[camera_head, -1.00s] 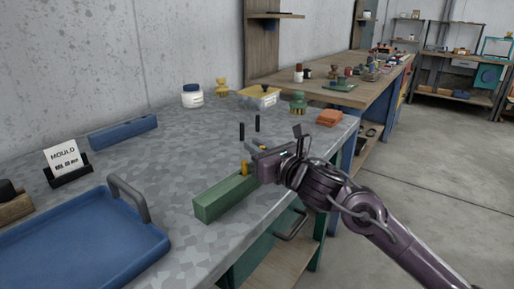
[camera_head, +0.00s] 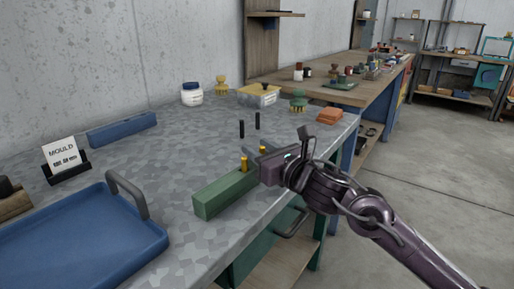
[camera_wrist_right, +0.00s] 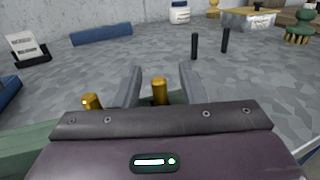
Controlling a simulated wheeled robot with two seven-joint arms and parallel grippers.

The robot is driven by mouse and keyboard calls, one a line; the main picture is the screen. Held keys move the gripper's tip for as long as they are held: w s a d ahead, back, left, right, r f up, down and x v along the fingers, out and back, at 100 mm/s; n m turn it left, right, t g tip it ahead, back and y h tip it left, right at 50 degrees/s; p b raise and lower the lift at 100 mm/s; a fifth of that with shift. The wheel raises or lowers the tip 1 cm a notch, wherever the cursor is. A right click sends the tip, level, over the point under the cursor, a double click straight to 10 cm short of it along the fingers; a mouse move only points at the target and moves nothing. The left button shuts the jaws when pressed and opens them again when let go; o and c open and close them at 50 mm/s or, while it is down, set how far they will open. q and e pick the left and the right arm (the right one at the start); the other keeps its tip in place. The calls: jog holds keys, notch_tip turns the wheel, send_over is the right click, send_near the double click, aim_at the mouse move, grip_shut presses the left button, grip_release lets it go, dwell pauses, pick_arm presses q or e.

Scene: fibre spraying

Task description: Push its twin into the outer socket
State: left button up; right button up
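A long green block (camera_head: 222,194) lies along the table's front edge. Two brass pins stand upright at it: the nearer pin (camera_head: 244,164) and the farther pin (camera_head: 262,150). My right gripper (camera_wrist_right: 159,80) is open. Its two fingers point forward, one on each side of the farther brass pin (camera_wrist_right: 159,92), with gaps visible between. The nearer brass pin (camera_wrist_right: 91,102) is outside the fingers, to their left in the wrist view. The gripper body hides the block's right end and the pins' lower parts, so I cannot see the sockets. My left gripper is not in view.
Two black upright pegs (camera_head: 241,129) (camera_head: 257,121) stand behind the block. A blue tray (camera_head: 150,236) with a grey handle is at left, near a MOULD card (camera_head: 63,153) and blue bar (camera_head: 122,131). Jars, a yellow-lidded tub (camera_head: 258,98) and orange blocks (camera_head: 329,116) are farther back.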

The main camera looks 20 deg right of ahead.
aim_at(264, 152)
jog(key=v, duration=0.5)
jog(key=shift+s+d+f+b, duration=0.1)
jog(key=shift+s+d+b, duration=0.05)
jog(key=shift+s+b, duration=0.15)
jog(key=shift+s+d, duration=0.1)
jog(key=shift+s, duration=0.5)
